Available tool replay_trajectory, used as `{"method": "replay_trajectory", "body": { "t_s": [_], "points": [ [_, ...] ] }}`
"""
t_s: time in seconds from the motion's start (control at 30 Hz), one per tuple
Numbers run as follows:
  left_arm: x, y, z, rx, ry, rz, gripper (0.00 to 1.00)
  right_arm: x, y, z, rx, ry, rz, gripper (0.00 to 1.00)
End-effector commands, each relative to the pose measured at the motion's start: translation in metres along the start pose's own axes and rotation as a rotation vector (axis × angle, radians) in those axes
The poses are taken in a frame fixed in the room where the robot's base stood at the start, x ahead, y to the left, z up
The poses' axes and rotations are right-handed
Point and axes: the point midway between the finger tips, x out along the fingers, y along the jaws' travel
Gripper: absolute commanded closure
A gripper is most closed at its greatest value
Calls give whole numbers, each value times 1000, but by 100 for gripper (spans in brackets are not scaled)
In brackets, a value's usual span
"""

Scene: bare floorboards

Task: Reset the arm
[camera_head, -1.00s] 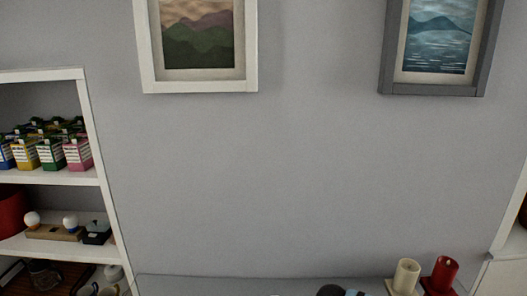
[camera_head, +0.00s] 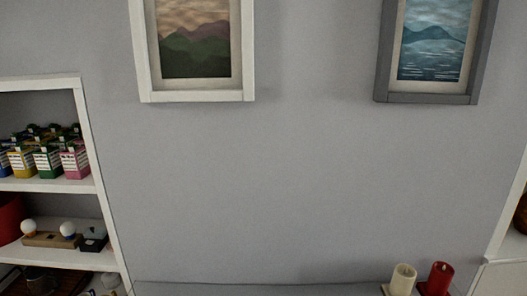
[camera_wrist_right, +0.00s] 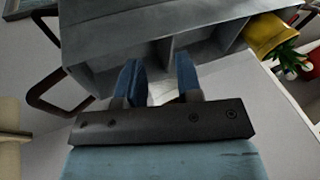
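My right gripper (camera_wrist_right: 158,72) shows in the right wrist view, with its two blue fingers apart and nothing seen held between them. The fingers point at a grey open container (camera_wrist_right: 190,45) with dividers inside and dark loop handles. The fingertips overlap its near edge in the picture; I cannot tell whether they touch it. Neither of my arms shows in the head view now, and my left gripper is in no frame.
A white shelf (camera_head: 50,187) with small cartons stands at left. A cream candle (camera_head: 402,279) and a red candle (camera_head: 438,278) stand at lower right. Two framed pictures (camera_head: 193,50) (camera_head: 433,50) hang on the wall. A yellow pot (camera_wrist_right: 264,34) with a plant is beside the container.

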Motion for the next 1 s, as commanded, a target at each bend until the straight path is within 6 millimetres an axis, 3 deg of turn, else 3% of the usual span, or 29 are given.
{"method": "replay_trajectory", "body": {
  "t_s": [0.1,0.27,0.47,0.7,0.83,1.0],
  "points": [
    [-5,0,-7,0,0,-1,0,7,-14,25,-19,118,-86,67],
    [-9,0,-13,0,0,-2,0,6,-12,55,-43,299,-118,67],
    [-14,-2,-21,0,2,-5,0,-9,17,105,-76,507,-35,67],
    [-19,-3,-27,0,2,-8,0,-40,63,174,-159,648,169,67],
    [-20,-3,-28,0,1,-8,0,-53,77,196,-198,673,243,67],
    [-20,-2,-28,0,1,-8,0,-58,83,204,-218,682,273,67]
  ]
}}
